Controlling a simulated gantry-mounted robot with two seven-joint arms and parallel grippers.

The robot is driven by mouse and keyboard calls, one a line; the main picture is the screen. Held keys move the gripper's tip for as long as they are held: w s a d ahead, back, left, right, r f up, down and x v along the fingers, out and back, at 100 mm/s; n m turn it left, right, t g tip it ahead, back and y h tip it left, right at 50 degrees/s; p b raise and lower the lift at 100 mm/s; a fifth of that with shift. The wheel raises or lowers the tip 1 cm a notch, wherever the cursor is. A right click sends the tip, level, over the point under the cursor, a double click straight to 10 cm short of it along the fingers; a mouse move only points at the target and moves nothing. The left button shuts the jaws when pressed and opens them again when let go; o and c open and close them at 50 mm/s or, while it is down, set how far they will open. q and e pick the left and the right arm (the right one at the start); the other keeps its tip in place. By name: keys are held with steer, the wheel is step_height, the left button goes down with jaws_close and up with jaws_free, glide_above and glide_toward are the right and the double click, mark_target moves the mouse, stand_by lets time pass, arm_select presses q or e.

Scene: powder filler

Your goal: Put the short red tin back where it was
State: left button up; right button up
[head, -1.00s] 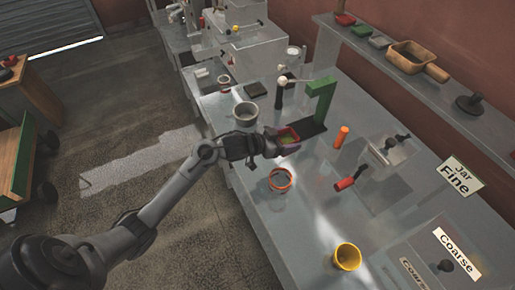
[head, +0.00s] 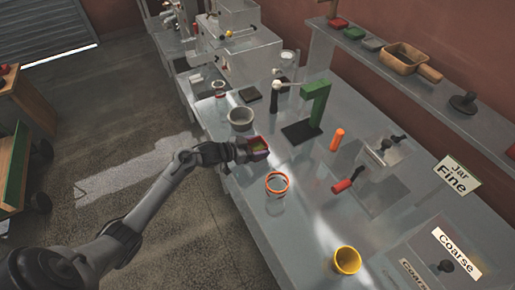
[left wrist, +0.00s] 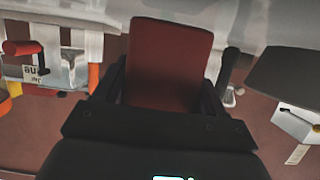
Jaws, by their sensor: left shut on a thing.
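The short red tin (head: 262,153) is in my left gripper (head: 256,148), near the front edge of the grey bench in the head view. It is open at the top, with a greenish-yellow inside. In the left wrist view the tin (left wrist: 170,62) shows as a plain dark red face between the two black fingers of the same gripper (left wrist: 168,82), which is shut on it. I cannot tell how high the tin is above the bench. My right gripper is not in view.
A grey pot (head: 241,119) stands just behind the tin and an orange-rimmed jar (head: 277,184) in front of it. A green stand (head: 318,102) on a black base is to the right. A yellow cup (head: 346,261) is nearer. A wall shelf (head: 347,37) runs at the right.

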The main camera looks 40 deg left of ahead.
arm_select(q)
steer(key=shift+f, duration=0.4)
steer(key=shift+f, duration=0.1)
steer(key=o, duration=1.3)
steer(key=shift+f, duration=0.1)
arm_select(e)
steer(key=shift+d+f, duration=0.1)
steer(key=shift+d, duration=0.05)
